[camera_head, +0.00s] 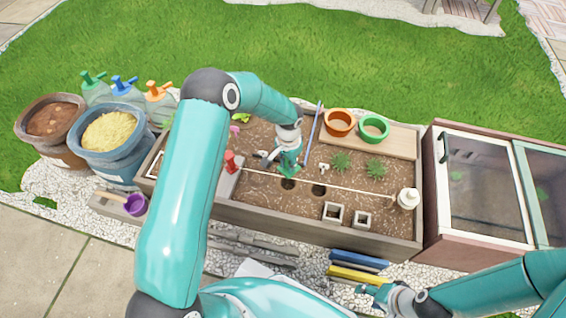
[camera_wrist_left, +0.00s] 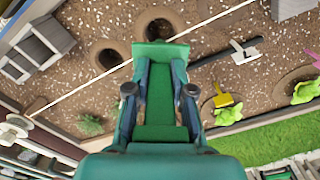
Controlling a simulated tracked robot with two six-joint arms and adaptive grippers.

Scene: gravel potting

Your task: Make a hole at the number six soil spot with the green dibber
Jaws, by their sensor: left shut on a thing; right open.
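My left gripper (camera_head: 287,166) is over the soil bed (camera_head: 262,203), shut on the green dibber. In the left wrist view the dibber's green end (camera_wrist_left: 160,52) shows between the fingers; its tip is hidden. Two dark holes lie in the soil close to the gripper, a left one (camera_head: 288,184) and a right one (camera_head: 318,190). They also show in the wrist view, one beyond the dibber (camera_wrist_left: 160,26) and one to its left (camera_wrist_left: 108,58). No spot numbers are readable. My right gripper (camera_head: 374,293) is open and empty in front of the bed.
A white string (camera_head: 335,187) crosses the bed from a red peg (camera_head: 229,162) to a white reel (camera_head: 408,199). Two square pots (camera_head: 361,219) stand at the front. Orange (camera_head: 339,123) and green (camera_head: 374,128) pots stand on a back board. Green plants (camera_head: 341,161) grow nearby.

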